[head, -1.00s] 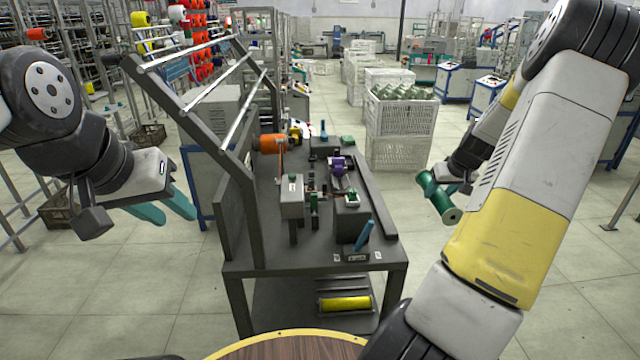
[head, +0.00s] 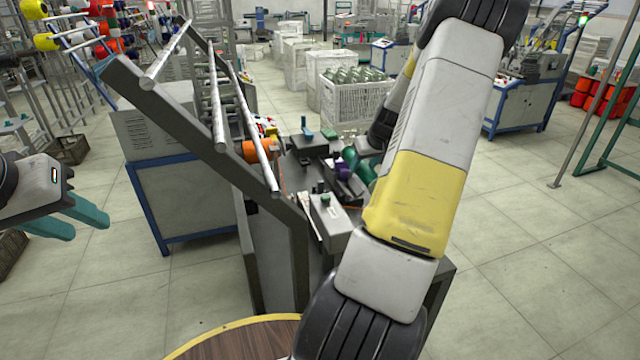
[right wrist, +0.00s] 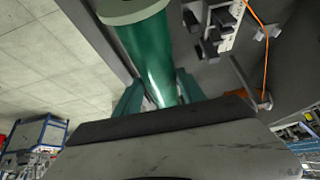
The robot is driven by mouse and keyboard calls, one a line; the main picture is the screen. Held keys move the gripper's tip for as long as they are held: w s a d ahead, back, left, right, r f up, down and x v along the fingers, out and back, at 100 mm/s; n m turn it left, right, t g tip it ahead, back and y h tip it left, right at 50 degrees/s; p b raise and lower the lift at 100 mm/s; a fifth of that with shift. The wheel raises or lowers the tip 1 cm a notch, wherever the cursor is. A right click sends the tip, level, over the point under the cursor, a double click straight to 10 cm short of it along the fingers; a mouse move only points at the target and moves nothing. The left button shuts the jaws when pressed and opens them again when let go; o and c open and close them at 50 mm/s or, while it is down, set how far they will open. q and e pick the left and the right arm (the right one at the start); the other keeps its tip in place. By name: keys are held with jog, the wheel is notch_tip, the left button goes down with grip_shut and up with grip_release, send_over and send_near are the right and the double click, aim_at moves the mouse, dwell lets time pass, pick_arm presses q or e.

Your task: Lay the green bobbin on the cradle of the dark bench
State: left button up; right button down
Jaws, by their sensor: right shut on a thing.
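The green bobbin (right wrist: 147,50) lies lengthwise between the teal fingers of my right gripper (right wrist: 158,92), which is shut on it. Its pale end flange is at the top of the right wrist view. In the head view, part of the green bobbin (head: 364,172) shows beside the purple item on the dark bench (head: 291,178); my right arm hides the rest and most of that gripper. I cannot pick out the cradle clearly or tell whether the bobbin touches anything. My left gripper (head: 88,226) is open and empty at the far left, away from the bench.
A purple item (head: 342,168), a grey box (head: 330,222) with a green top piece and an orange spool (head: 257,151) are on the bench. A sloping rail frame (head: 190,125) stands along its left side. A white crate (head: 350,98) stands behind.

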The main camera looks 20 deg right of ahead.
aim_at(373, 172)
notch_tip(373, 172, down, 9)
jog(key=shift+f, duration=0.2)
jog(key=c, duration=0.7)
grip_release()
jog(key=shift+s+r, duration=0.1)
jog(key=v, duration=1.2)
